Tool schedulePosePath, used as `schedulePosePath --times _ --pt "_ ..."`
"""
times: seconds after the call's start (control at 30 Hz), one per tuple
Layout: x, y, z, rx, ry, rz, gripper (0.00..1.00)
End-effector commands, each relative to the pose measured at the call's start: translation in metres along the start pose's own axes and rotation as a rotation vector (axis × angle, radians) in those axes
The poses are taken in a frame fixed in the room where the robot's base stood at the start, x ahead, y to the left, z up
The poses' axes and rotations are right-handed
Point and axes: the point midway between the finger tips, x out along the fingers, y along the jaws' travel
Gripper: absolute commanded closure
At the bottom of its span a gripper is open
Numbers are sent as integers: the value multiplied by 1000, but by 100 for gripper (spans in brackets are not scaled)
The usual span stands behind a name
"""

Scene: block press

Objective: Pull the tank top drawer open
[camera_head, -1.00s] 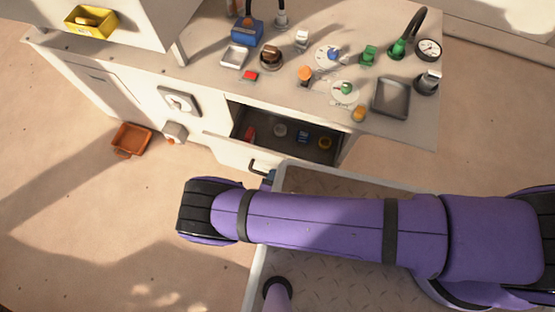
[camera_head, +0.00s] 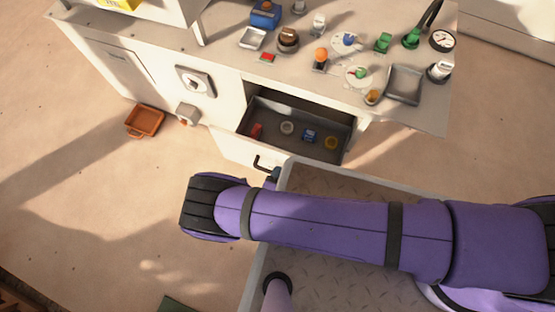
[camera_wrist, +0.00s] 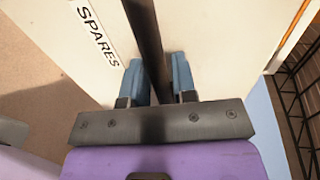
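The drawer (camera_head: 270,153) in the white bench stands pulled out, with its grey inside showing. Its white front bears the word SPARES (camera_wrist: 98,35) in the wrist view. A dark bar handle (camera_wrist: 148,35) is on that front; part of it also shows in the head view (camera_head: 262,164). In the head view my forearm hides most of the gripper.
Inside the drawer lie a red item (camera_head: 256,131), a white ring (camera_head: 287,127), a blue item (camera_head: 309,136) and a yellow ring (camera_head: 331,142). Several fittings and a grey tray (camera_head: 404,85) stand on the bench top (camera_head: 215,60). An orange bin (camera_head: 145,120) is on the floor at left.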

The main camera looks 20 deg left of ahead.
Motion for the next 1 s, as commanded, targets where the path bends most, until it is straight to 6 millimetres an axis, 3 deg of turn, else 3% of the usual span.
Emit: schedulePosePath --times 0.47,1.0 --pt "-5 0 1 1 -1 0 59" --pt "-73 0 0 0 -2 -1 59"
